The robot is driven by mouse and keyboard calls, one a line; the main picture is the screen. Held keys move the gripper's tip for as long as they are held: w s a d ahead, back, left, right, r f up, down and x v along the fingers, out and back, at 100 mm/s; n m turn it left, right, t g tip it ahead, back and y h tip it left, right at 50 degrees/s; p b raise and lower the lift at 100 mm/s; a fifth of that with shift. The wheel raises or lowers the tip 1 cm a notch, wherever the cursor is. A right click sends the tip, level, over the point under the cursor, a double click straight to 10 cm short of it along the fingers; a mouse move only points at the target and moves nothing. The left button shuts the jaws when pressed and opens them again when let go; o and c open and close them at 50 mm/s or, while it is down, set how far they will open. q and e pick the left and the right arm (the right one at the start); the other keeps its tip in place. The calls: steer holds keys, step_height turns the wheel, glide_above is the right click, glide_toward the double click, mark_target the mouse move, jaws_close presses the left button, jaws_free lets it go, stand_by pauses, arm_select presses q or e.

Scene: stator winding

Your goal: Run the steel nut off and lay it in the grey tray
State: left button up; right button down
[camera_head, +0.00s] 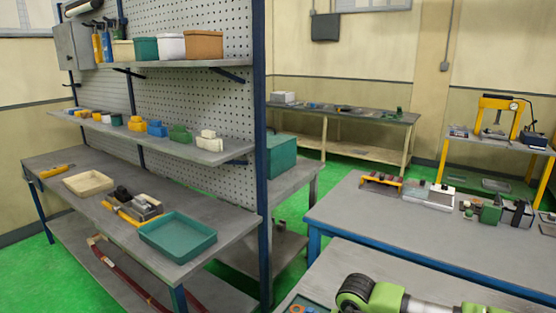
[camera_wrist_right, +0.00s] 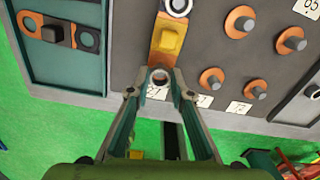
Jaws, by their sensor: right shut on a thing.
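In the right wrist view my right gripper (camera_wrist_right: 157,88) reaches up to a dark panel. Its fingertips are closed around a round steel nut (camera_wrist_right: 158,75) with a dark hole, at the lower end of a copper-coloured bar. The nut is still at the bar, and I cannot tell whether it is loose. A yellow block (camera_wrist_right: 171,39) sits on the bar above it. I cannot pick out the grey tray with certainty in either view. My left gripper is in neither view.
The panel carries several studs with copper washers (camera_wrist_right: 240,22) and white number labels (camera_wrist_right: 239,108). Another bar with rings (camera_wrist_right: 58,33) is at the left. In the head view a teal tray (camera_head: 178,253) and a beige tray (camera_head: 88,190) lie on the left bench.

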steer(key=shift+r+p, duration=1.65)
steer(key=shift+r, duration=1.3)
steer(key=shift+a, duration=0.1)
